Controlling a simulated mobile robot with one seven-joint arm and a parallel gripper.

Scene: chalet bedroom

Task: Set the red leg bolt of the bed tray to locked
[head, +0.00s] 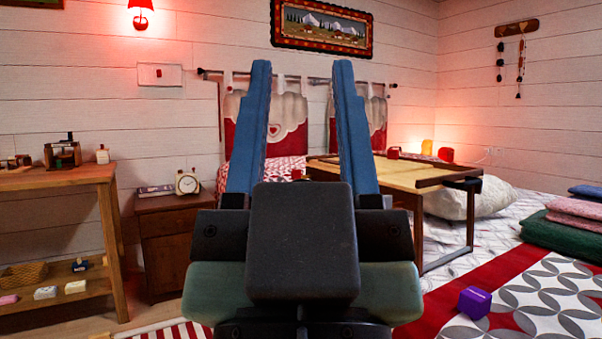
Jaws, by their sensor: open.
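The bed tray (370,175) is a light wooden top with a dark rim, standing on legs on the bed, right of centre. Its right leg shows below a dark bracket at the corner. Small red pieces show near it: one at its left edge (297,174), one at the back (393,152) and one at the right rear (445,154). I cannot tell which is the leg bolt, nor its setting. My gripper (302,75) is in the foreground with two blue fingers spread wide, open and empty. It hides part of the bed and the tray's left side.
A nightstand (165,235) with an alarm clock (187,183) stands at left, beside a wooden shelf table (60,180) with small items. On the bed lie a purple cube (474,302), a white pillow (468,198) and folded blankets (570,232). Some floor shows at lower left.

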